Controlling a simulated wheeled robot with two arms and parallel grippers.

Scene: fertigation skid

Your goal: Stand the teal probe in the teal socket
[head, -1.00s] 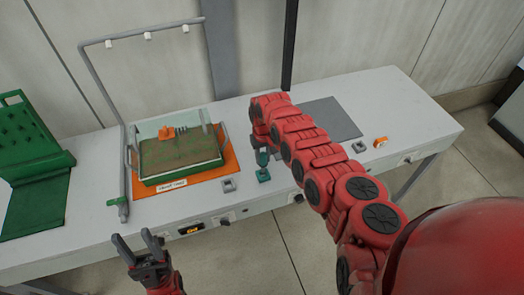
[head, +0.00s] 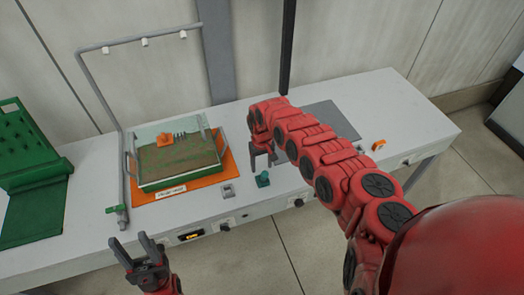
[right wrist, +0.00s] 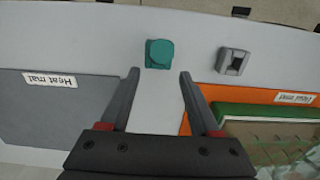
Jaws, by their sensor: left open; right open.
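A teal piece (head: 263,180) sits near the front edge of the bench. It looks like the teal probe standing low in the teal socket, but I cannot clearly tell the two apart. In the right wrist view it is a squarish teal block with a rounded top (right wrist: 160,53), just beyond and between the fingertips. My right gripper (head: 262,164) is open and empty, behind the teal piece and apart from it; its fingers also show in the right wrist view (right wrist: 159,73). My left gripper (head: 128,241) is open and empty in front of the bench.
A grey socket block (head: 228,190) is left of the teal piece. A glass tank (head: 148,172) of soil stands on an orange mat (head: 229,168). A grey heat mat (right wrist: 40,110) lies right of my gripper. A pipe frame (head: 88,80) and green rack (head: 28,150) stand left.

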